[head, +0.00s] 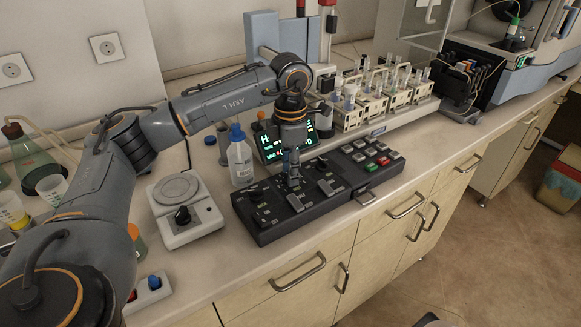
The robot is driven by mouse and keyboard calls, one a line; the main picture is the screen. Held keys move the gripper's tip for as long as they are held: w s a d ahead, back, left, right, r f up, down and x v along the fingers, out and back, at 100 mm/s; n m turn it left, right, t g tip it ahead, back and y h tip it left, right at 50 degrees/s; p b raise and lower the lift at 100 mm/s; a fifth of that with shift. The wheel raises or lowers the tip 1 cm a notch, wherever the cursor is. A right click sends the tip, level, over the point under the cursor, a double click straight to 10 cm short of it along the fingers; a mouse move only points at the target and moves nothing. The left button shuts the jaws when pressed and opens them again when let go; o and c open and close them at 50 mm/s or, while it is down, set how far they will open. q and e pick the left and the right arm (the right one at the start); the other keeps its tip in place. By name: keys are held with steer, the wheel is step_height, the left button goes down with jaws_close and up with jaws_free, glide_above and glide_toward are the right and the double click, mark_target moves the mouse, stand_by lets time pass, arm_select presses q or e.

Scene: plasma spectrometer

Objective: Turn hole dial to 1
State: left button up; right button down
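A black control panel (262,232) lies on the bench, with several dark knobs and switches on its left part and colored buttons on its right part. A knob (257,195) stands at its back left. The labels are too small to read, so I cannot tell which knob is the hole dial or its setting. My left gripper (291,180) points down over the panel's left-middle part, close to the knobs there. Its fingers hide what is under them, and I cannot tell whether they touch a knob or are open. My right gripper is not in view.
A lit display (270,152) stands behind the panel, with a white bottle (239,160) beside it. A white hotplate (188,222) sits left of the panel. Racks of vials (372,104) stand at the back right. The bench's front edge is close to the panel.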

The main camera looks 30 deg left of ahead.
arm_select(q)
steer(key=c, duration=0.5)
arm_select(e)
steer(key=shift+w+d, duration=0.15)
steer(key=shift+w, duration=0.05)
